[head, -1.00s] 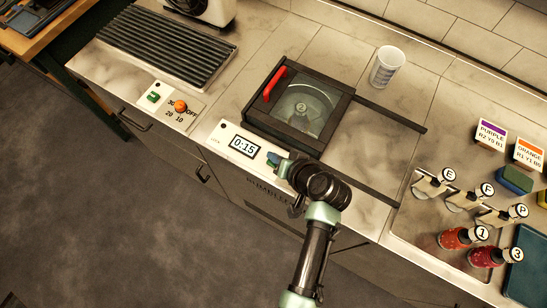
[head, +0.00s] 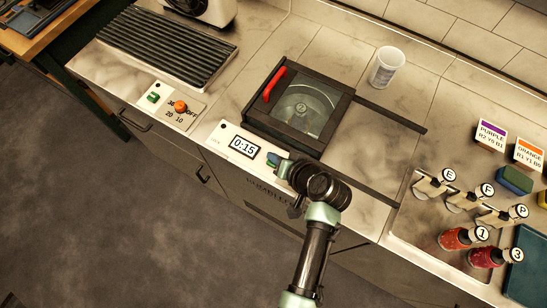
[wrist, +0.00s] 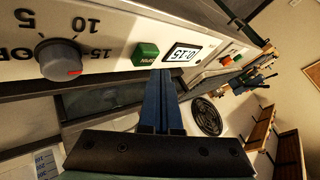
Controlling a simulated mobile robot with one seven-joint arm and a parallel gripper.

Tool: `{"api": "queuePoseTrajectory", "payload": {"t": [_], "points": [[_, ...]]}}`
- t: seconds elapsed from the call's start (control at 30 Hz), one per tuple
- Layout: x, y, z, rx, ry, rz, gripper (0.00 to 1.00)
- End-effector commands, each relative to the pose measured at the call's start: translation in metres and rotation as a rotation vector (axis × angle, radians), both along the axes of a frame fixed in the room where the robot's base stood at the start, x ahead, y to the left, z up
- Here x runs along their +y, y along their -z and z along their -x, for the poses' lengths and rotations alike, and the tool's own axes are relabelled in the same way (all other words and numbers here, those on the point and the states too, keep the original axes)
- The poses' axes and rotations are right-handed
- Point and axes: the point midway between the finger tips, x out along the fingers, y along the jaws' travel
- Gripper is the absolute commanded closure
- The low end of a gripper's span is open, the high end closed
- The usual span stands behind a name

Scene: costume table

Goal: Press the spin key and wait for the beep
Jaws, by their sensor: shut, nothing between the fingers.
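The spin key (wrist: 146,53) is a small green button with lettering on the light front panel, seen in the wrist view. The display beside it reads 0:15 in the head view (head: 243,147) and the wrist view (wrist: 184,54). My gripper (head: 275,160) is shut and empty, with its blue fingertips (wrist: 160,73) close beside the key. I cannot tell whether they touch it. In the head view the key is mostly hidden by my gripper. The spinner box (head: 330,125) has a clear window and a red handle (head: 274,84).
A grey dial (wrist: 62,60) with a red mark sits near the key. Another panel has a green button (head: 153,97) and orange knob (head: 181,106).

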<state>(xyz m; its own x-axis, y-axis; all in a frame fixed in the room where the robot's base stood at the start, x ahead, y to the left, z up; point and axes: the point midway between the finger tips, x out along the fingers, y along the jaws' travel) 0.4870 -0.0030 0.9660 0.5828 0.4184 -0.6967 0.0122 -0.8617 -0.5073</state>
Motion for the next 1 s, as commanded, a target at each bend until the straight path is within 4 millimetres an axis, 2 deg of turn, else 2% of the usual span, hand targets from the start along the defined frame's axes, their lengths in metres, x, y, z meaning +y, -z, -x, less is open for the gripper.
{"api": "queuePoseTrajectory", "payload": {"t": [0.5,0.8,1.0], "points": [[0.0001,0.0001,0.0,0.0,0.0,0.0,1.0],[0.0003,0.0091,0.0,0.0,0.0,0.0,1.0],[0.0001,0.0084,-0.0001,0.0,0.0,0.0,1.0]]}}
